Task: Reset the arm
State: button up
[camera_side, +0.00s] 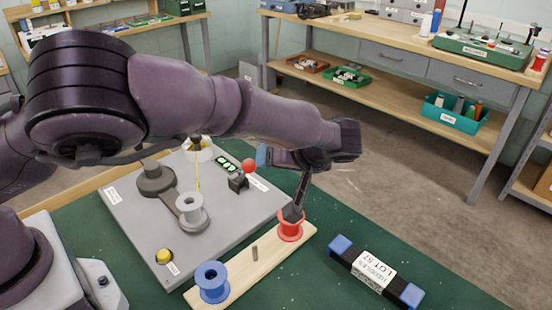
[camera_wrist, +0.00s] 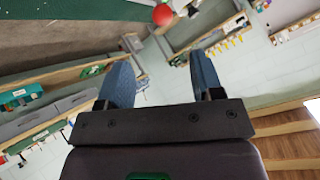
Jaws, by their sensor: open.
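My gripper (camera_side: 264,156) is raised above the right part of the grey panel (camera_side: 140,220), its blue finger pointing left. In the wrist view my gripper (camera_wrist: 163,72) has two blue fingers spread apart with nothing between them. A red ball (camera_side: 249,166) on a dark base is close to the finger in the side view; I cannot tell whether they touch. It also shows beyond the fingers in the wrist view (camera_wrist: 162,14).
A wooden strip (camera_side: 238,272) carries a blue spool (camera_side: 212,280), a bare peg (camera_side: 255,253) and the red spool. A labelled black bar with blue ends (camera_side: 374,271) lies on the green mat (camera_side: 440,292).

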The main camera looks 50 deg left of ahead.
jog(key=s+a+r+m+t+h, duration=0.2)
jog(key=s+a+r+m+h, duration=0.3)
jog(key=s+r, duration=0.3)
jog(key=s+a+r+m+t+h, duration=0.2)
jog(key=s+a+r+m+h, duration=0.3)
jog(key=s+r, duration=0.4)
jog(key=s+a, duration=0.1)
jog(key=s, duration=0.6)
jog(key=shift+s+m, duration=0.3)
